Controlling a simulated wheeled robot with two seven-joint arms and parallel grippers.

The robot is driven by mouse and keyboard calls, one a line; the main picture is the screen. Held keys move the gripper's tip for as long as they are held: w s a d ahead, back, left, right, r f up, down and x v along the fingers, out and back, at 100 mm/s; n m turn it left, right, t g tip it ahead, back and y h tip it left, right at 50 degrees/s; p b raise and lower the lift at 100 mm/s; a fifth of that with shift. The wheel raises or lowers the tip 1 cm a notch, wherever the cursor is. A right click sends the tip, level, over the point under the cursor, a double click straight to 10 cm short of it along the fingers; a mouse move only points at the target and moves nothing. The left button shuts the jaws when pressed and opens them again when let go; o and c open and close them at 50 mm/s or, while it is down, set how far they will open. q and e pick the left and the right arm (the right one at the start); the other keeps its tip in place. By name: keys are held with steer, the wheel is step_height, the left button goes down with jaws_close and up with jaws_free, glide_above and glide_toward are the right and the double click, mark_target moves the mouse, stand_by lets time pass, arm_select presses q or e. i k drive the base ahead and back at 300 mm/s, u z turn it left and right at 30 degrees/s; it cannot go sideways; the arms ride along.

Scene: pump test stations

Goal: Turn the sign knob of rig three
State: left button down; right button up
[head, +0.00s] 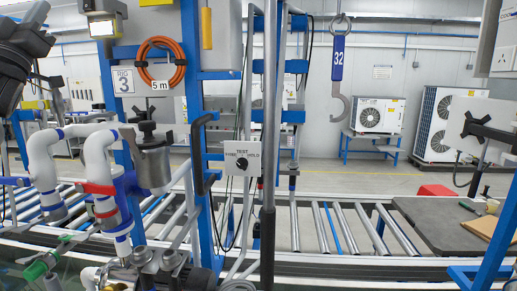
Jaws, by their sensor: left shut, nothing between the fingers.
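The sign of rig three (261,157) is a small pale plate marked TEST and HOLD, on the blue frame near the picture's middle. Its knob (242,163) is round and black with a pale pointer mark. The exact angle is too small to read surely. My right gripper is not in view.
White pipes (98,155), a metal pump part (152,165) and a green-handled valve (42,264) crowd the lower left. A dark upright pole (268,215) stands just right of the sign. A grey hook marked 32 (340,105) hangs to the right. Rollers (345,228) run behind.

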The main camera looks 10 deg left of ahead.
mark_target(241, 163)
steer(key=k, duration=0.95)
